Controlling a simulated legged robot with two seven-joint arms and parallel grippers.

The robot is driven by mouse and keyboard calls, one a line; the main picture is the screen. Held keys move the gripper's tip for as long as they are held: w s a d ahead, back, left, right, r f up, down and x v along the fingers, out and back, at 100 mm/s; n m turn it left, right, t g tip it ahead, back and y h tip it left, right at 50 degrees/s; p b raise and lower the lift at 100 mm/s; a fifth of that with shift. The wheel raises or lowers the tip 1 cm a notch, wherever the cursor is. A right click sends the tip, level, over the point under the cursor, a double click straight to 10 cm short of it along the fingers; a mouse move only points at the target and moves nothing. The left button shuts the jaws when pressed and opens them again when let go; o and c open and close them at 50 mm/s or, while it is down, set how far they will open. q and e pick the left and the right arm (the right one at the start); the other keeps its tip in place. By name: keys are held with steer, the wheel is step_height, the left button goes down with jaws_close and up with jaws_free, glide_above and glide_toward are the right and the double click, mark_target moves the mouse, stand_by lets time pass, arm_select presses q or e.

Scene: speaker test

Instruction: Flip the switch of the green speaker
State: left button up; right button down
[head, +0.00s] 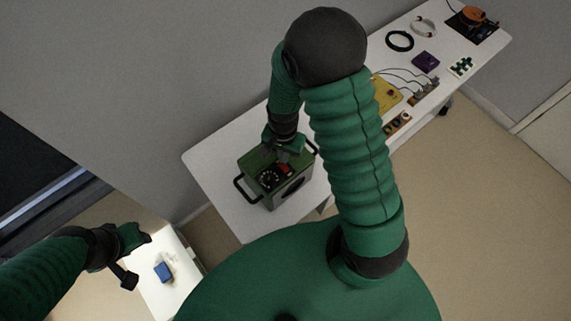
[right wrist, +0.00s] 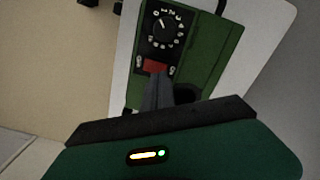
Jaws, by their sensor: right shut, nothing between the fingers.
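The green speaker (head: 250,163) stands on the white table, with black handles at its sides. Its black panel carries a dial (right wrist: 163,26) with white marks and a red switch (right wrist: 155,66), which also shows in the head view (head: 284,169). My right gripper (right wrist: 157,80) is shut and empty. Its fingertips are right at the lower edge of the red switch; I cannot tell whether they touch it. In the head view my right gripper (head: 284,155) is over the speaker's top. My left gripper (head: 138,258) is open and empty, away from the speaker.
The white table (head: 215,155) runs to the upper right. It bears a yellow box (head: 386,93) with cables, a purple box (head: 425,62), a black ring (head: 400,41) and an orange object (head: 472,15). A blue block (head: 163,271) lies on a white surface near my left gripper.

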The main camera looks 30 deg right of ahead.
steer(key=shift+a+r, duration=0.1)
steer(key=shift+a, duration=0.75)
steer(key=shift+d+f, duration=0.35)
steer(key=shift+d, duration=0.3)
arm_select(q)
steer(key=shift+a+f+b, duration=0.45)
steer(key=shift+a+f, duration=0.15)
steer(key=shift+a, duration=0.1)
arm_select(e)
steer(key=shift+a+f, duration=0.3)
steer(key=shift+a, duration=0.15)
arm_select(q)
steer(key=shift+d, duration=0.25)
arm_select(e)
steer(key=shift+d+f, duration=0.15)
steer(key=shift+d, duration=0.1)
step_height(320, 180, up, 7)
steer(key=p, duration=0.6)
steer(key=shift+p, duration=0.3)
arm_select(q)
steer(key=w+v, duration=0.1)
steer(key=v, duration=0.5)
steer(key=shift+r, duration=0.4)
steer(key=shift+w, duration=0.15)
